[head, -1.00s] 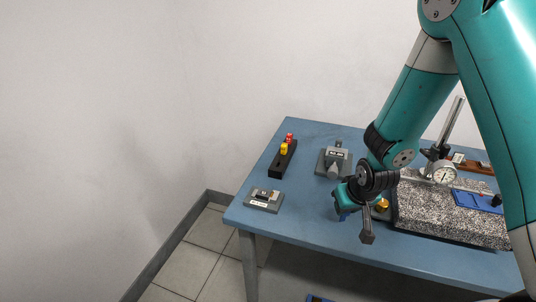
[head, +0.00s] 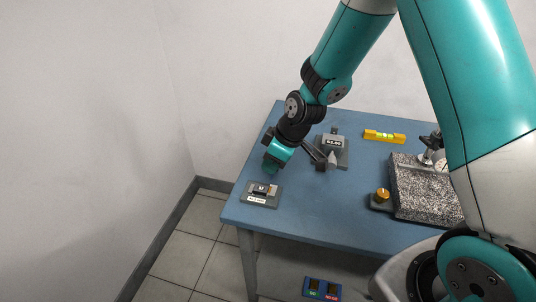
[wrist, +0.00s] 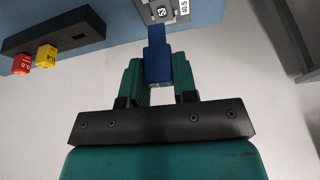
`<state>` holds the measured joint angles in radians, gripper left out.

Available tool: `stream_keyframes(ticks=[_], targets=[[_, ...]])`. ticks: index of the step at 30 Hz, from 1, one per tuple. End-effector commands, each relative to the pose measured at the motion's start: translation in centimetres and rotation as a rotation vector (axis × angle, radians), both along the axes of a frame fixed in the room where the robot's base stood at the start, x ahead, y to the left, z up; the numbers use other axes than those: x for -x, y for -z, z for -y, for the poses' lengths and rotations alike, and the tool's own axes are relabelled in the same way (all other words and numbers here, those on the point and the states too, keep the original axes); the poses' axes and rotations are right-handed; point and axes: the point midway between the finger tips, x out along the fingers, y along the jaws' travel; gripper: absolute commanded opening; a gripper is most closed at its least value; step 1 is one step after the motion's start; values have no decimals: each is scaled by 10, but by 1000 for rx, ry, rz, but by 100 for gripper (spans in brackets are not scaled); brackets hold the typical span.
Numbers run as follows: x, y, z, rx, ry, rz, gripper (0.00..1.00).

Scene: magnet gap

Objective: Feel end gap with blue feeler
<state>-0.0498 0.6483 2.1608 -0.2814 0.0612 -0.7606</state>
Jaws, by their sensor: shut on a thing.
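My gripper (head: 272,166) is low over the front left of the table, just behind a small grey gauge block (head: 258,200) with a white label. In the wrist view my gripper (wrist: 158,72) is shut on the blue feeler (wrist: 157,62), which sticks out between the teal fingers. Its tip points at the grey gauge block (wrist: 172,18) at the top edge, close to its marked face. I cannot tell whether the tip touches it or is in a gap. In the head view the feeler is hidden by my gripper.
In the wrist view a dark rack (wrist: 75,32) holds the red feeler (wrist: 22,63) and yellow feeler (wrist: 45,55). A larger grey fixture (head: 331,150) stands behind right. A yellow level (head: 384,136), a brass knob (head: 382,195) and a granite plate (head: 425,190) are further right.

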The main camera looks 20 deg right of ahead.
Motion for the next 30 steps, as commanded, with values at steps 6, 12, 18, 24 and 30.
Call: stream_keyframes(ticks=[6, 12, 18, 24, 30], targets=[[-1, -6, -7, -2, -77, 9, 5], [0, -6, -8, -2, -76, 8, 5], [0, -2, -9, -4, -78, 8, 5], [0, 8, -8, -4, -77, 8, 5], [0, 21, -8, -3, -77, 7, 5]])
